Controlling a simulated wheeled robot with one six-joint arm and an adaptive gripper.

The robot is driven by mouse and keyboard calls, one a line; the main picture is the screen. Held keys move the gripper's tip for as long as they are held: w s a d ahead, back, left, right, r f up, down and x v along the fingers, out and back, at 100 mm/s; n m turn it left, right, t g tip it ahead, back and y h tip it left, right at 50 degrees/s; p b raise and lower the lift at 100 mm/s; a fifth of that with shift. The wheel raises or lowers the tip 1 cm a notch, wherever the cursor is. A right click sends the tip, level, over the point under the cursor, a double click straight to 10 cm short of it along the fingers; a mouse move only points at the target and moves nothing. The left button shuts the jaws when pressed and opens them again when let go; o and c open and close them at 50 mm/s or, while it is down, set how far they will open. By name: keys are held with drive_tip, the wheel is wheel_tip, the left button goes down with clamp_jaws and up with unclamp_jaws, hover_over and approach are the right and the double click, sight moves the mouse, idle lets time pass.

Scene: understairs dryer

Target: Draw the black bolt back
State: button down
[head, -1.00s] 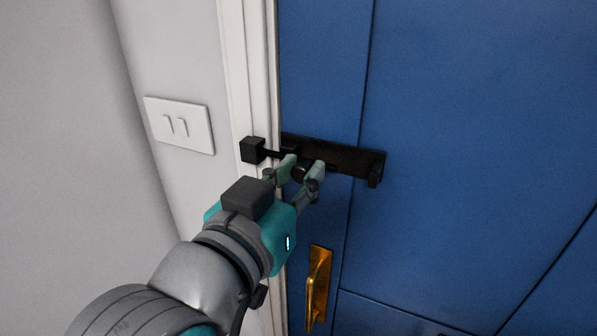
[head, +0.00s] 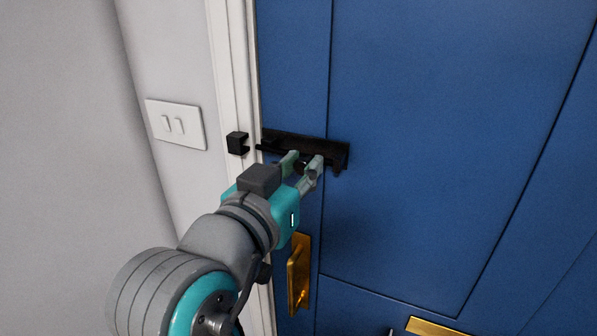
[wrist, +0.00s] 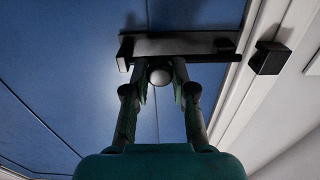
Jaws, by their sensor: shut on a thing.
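The black bolt (head: 332,154) is mounted on the blue door (head: 420,110). Its rod tip now ends short of the black keeper (head: 236,144) on the white frame, with a gap between them. My gripper (head: 303,163) is shut on the bolt's round knob, partly hidden by the fingers. In the wrist view, the knob (wrist: 160,75) sits between my two fingertips (wrist: 161,72), below the bolt plate (wrist: 175,46). The keeper (wrist: 269,58) stands apart at the right there.
A brass handle (head: 299,275) is on the door below my gripper. A white double switch (head: 175,124) is on the wall at left. A brass plate (head: 440,327) shows at the bottom edge. The door face to the right is clear.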

drive_tip(key=c, duration=1)
unclamp_jaws()
drive_tip(key=shift+d, duration=0.25)
drive_tip(key=shift+o, duration=0.2)
drive_tip(key=shift+s+a, duration=0.1)
drive_tip(key=shift+s, duration=0.05)
drive_tip(key=shift+s+a, duration=0.1)
drive_tip(key=shift+s, duration=0.15)
drive_tip(key=v, duration=1.1)
drive_tip(key=shift+s, duration=0.15)
